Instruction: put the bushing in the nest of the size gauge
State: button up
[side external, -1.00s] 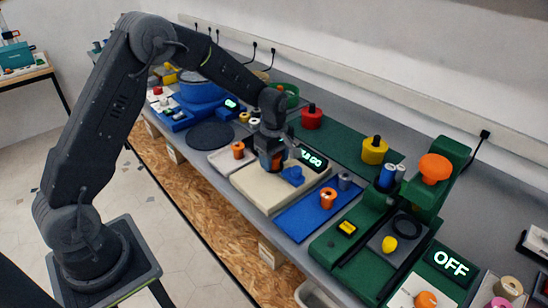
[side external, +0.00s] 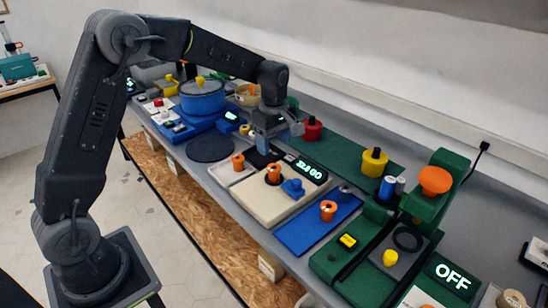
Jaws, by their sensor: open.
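The size gauge (side external: 262,197) is a cream block with a lit green display (side external: 310,171) at its back edge; I cannot read the display fully. An orange bushing (side external: 273,174) stands upright on the gauge, at a dark round spot that looks like the nest. Whether it is fully seated I cannot tell. A blue part (side external: 293,188) of the gauge is just right of the bushing. My gripper (side external: 268,146) is open and empty, above and behind the bushing and apart from it. Its fingertips are partly hard to make out.
Another orange bushing (side external: 237,162) stands on a pale tray (side external: 226,176) left of the gauge, and one (side external: 328,210) on a blue mat (side external: 297,237) to the right. A green press (side external: 433,192) stands further right. A blue pot (side external: 202,97) and a dark disc (side external: 210,149) are left.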

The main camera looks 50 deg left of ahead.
jog(key=s+d+r+m+t, duration=0.35)
jog(key=s+r+m, duration=0.55)
jog(key=s+r, duration=0.35)
jog(key=s+d+f+m+t, duration=0.1)
jog(key=s+d+m+t, duration=0.1)
jog(key=s+m, duration=0.7)
jog(key=s+d, duration=0.1)
jog(key=s, duration=0.4)
jog(key=shift+s+f, duration=0.2)
jog(key=shift+s, duration=0.15)
